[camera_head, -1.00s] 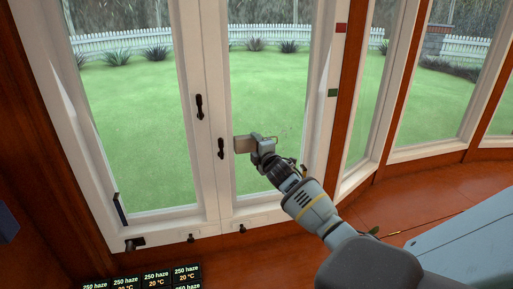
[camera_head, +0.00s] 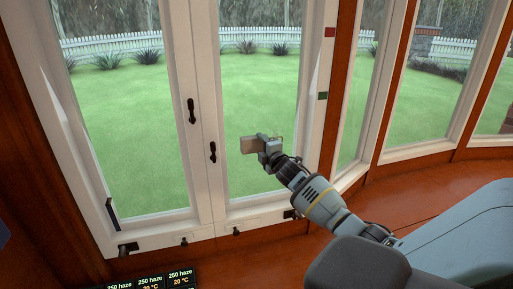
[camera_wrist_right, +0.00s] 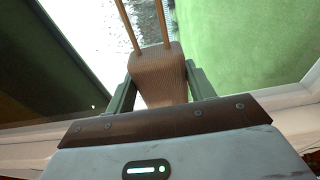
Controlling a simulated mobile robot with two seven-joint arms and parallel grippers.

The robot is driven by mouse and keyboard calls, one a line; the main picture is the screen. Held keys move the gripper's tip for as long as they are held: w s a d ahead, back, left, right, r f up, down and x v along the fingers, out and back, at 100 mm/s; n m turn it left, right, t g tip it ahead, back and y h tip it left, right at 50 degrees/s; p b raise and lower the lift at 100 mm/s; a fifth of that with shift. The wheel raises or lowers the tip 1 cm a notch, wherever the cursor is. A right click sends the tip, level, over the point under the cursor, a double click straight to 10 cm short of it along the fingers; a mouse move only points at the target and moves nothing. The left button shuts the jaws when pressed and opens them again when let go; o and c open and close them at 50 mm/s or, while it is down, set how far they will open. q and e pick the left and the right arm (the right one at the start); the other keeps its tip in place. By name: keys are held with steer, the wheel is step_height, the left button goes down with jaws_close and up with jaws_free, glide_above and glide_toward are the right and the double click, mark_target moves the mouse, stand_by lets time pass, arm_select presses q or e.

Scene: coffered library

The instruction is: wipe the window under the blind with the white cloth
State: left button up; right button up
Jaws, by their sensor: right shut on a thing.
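My right gripper (camera_head: 262,145) is in front of the right pane of the window (camera_head: 250,90), right of the dark handles. It is shut on a tan, ribbed, block-like pad (camera_head: 249,145). In the right wrist view the pad (camera_wrist_right: 160,78) sits between the two fingers, with two thin tan rods beyond it. Its colour is tan, not white, so I cannot tell if it is the white cloth. I cannot tell whether it touches the glass. The blind is not in view. My left gripper is not in view.
White frames surround the panes, with dark handles (camera_head: 191,110) and (camera_head: 212,152) on the middle posts. Small dark fittings (camera_head: 184,241) line the lower rail. Small displays reading 250 haze and 20 °C (camera_head: 150,281) stand at the bottom left. Wooden floor lies at right.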

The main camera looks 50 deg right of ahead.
steer(key=shift+s+d, duration=0.15)
steer(key=shift+d, duration=0.15)
steer(key=shift+s+d+r, duration=0.1)
steer(key=shift+s+d, duration=0.3)
steer(key=shift+d, duration=0.4)
steer(key=shift+s+d+r, duration=0.1)
steer(key=shift+s+d, duration=0.3)
steer(key=shift+d, duration=0.35)
steer(key=shift+d, duration=0.1)
steer(key=shift+s+d+f, duration=0.1)
steer(key=shift+s+d, duration=0.35)
steer(key=shift+d, duration=0.25)
steer(key=shift+s+d, duration=0.45)
steer(key=shift+d, duration=0.25)
